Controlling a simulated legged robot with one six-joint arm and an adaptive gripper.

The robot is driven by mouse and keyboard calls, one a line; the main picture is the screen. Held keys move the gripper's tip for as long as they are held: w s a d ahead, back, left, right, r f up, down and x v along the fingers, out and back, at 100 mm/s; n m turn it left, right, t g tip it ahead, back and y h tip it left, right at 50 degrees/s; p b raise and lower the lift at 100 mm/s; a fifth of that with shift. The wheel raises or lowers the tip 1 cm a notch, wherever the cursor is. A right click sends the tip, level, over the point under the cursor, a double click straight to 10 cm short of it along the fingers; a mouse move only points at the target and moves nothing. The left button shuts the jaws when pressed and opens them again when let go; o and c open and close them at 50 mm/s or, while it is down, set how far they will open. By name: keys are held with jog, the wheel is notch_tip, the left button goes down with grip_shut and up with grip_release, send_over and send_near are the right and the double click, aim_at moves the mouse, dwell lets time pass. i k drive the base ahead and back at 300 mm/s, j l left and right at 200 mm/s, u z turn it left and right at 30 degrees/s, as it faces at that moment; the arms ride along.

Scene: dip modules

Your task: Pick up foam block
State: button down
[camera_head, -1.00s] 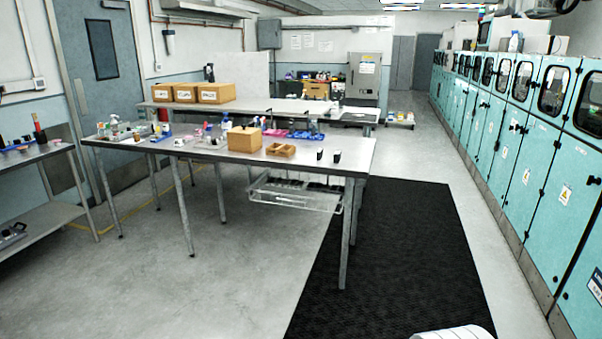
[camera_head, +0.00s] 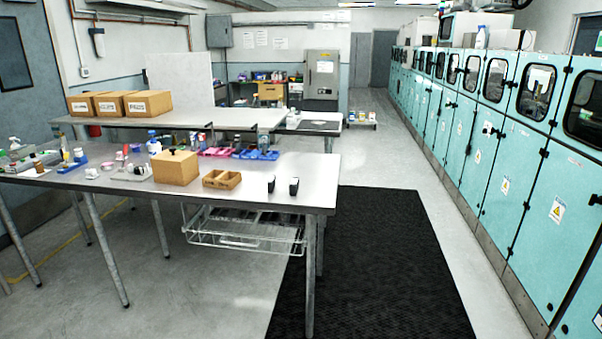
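I cannot make out a foam block for certain. A tan block-like box (camera_head: 176,168) with a small dark spot on top stands on the near metal table (camera_head: 90,178), among small items. It may be a box or the foam block; I cannot tell which. My gripper is not in view, and no part of my arm shows now.
A small wooden tray (camera_head: 221,180) and two small black items (camera_head: 283,186) sit right of the tan box. Blue bins (camera_head: 255,154) lie behind it. A wire basket (camera_head: 245,232) hangs under the table. A black mat (camera_head: 385,265) leaves free floor before the teal cabinets (camera_head: 500,190).

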aim_at(293, 186)
jog(key=i+l+u, duration=0.1)
jog(key=i+u, duration=0.2)
jog(key=i, duration=0.25)
jog(key=i+l+u, duration=0.25)
jog(key=i, duration=0.25)
jog(key=i+l+u, duration=0.3)
jog(key=i, duration=0.2)
